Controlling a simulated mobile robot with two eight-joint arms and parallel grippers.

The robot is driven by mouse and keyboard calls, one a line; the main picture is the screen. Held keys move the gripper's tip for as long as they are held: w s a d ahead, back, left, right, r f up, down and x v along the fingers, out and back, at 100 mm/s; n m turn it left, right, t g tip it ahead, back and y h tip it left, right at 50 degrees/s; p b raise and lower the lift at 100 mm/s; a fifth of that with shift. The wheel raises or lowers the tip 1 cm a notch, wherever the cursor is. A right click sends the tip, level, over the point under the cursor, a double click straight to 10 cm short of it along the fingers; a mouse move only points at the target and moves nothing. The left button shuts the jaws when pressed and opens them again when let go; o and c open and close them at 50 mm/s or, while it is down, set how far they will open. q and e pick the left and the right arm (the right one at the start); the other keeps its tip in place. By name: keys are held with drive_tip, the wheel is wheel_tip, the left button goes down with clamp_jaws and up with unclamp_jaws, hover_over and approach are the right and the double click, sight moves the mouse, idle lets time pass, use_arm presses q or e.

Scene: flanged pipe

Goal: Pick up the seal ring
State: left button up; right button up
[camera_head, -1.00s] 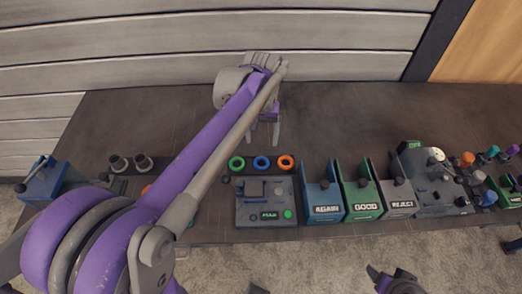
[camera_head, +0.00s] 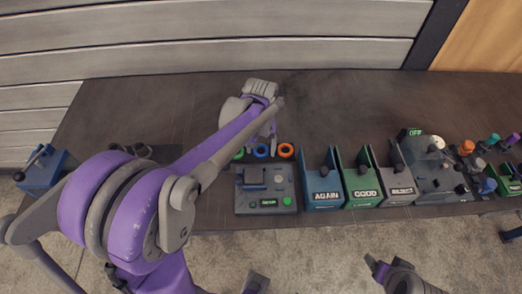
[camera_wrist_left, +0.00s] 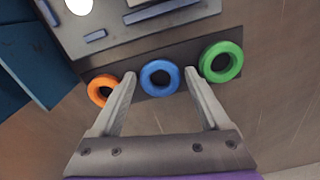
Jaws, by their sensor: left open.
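Three rings lie in a row on a dark strip: a green ring (camera_wrist_left: 221,61), a blue ring (camera_wrist_left: 159,77) and an orange ring (camera_wrist_left: 103,89). The pictures do not say which is the seal ring. Contact cannot be told. My right gripper (camera_head: 378,268) is low in the head view, away from the rings.
A grey device (camera_head: 266,190) with a green button stands in front of the rings. Bins marked AGAIN (camera_head: 323,192), GOOD (camera_head: 361,187) and REJECT (camera_head: 396,183) stand to its right. The table behind the rings is clear.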

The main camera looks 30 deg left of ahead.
sight(260, 151)
use_arm(q)
drive_tip(key=shift+c, duration=0.3)
drive_tip(key=c, duration=1)
drive_tip(key=shift+r, duration=0.1)
drive_tip(key=shift+c, duration=0.2)
wheel_tip(260, 151, up, 13)
drive_tip(key=p, duration=0.2)
drive_tip(key=shift+p, duration=0.3)
drive_tip(key=shift+f, duration=0.3)
